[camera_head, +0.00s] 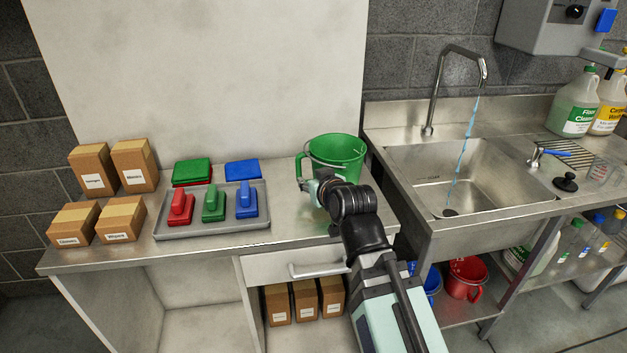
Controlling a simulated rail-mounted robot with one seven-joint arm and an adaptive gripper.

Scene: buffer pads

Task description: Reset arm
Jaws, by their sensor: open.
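My arm reaches up from the lower right of the head view, and my gripper (306,184) is at its end, over the right part of the steel table. It is in front of the lower left side of a green bucket (345,152), which stands upright on the table. The gripper is small here and partly hidden by my wrist. Its jaws are open. I cannot tell whether it touches the bucket, and I see nothing held in it.
A grey tray (166,229) holds red, green and blue handled pads. Brown boxes (92,168) stand at the left. A sink (440,175) with running water is at the right. A drawer handle (318,270) sticks out below the tabletop. The front table edge left of my gripper is clear.

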